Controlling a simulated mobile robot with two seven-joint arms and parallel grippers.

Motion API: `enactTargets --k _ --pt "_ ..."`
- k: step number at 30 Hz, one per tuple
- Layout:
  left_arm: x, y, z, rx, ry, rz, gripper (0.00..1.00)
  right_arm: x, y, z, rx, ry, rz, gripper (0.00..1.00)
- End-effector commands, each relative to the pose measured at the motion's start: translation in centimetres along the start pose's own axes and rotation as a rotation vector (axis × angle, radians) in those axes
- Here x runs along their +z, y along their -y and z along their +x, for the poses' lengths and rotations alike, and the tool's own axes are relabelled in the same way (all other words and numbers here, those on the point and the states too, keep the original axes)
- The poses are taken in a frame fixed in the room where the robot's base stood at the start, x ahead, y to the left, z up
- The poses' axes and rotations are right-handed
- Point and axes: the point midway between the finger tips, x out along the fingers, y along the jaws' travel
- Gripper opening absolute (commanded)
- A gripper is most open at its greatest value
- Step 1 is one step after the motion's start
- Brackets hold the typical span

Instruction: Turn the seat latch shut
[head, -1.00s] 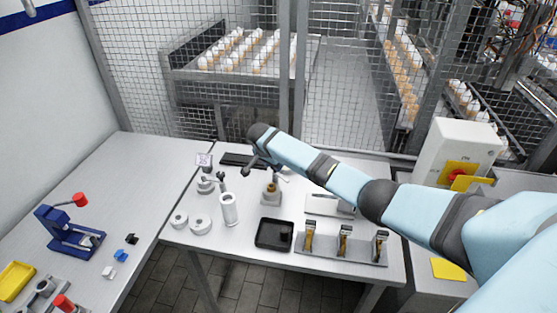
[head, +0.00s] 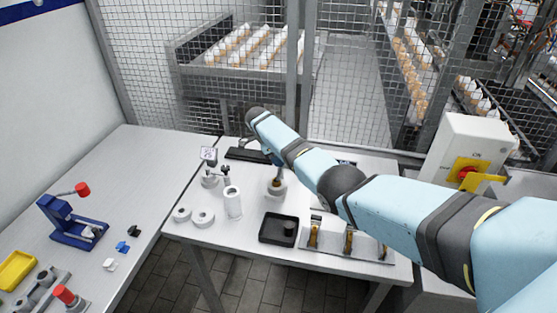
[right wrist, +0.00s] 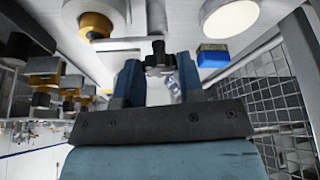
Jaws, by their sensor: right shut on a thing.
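In the right wrist view my right gripper (right wrist: 158,80) has its two blue-grey fingers closed around a dark lobed knob (right wrist: 158,57), which appears to be the seat latch. How far the latch is turned cannot be told. In the head view my right gripper (head: 276,159) is mostly hidden behind its own arm, above the back middle of the right table. A round grey seat (head: 276,195) with a brass-coloured part on it stands just below the gripper there. My left gripper is not in view.
A white cylinder (head: 232,203), two pale rings and a black tray (head: 279,229) lie in front on the right table. A rack (head: 347,252) with brass-coloured pieces is at its front right. A blue press (head: 75,222) stands on the left table. Wire fencing closes the back.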

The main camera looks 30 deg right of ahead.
Motion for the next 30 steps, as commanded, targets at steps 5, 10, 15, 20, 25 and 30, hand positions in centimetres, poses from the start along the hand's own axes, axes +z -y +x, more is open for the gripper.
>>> enactTargets --k 5,10,15,20,25,30 --pt "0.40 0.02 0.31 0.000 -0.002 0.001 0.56 0.00 0.05 0.10 0.027 -0.001 0.061 0.00" --pt "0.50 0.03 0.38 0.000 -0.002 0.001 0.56 -0.07 0.07 0.06 0.038 -0.002 0.089 0.00" --pt "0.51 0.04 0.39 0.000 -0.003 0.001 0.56 -0.12 0.08 0.04 0.041 -0.003 0.097 0.00" --pt "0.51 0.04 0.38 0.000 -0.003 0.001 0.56 -0.13 0.09 0.03 0.041 -0.003 0.098 0.00" --pt "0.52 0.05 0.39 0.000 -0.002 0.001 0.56 -0.14 0.10 0.03 0.040 -0.002 0.098 0.49" --pt "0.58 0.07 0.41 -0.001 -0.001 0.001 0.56 -0.10 0.10 0.01 0.040 -0.001 0.097 0.61"
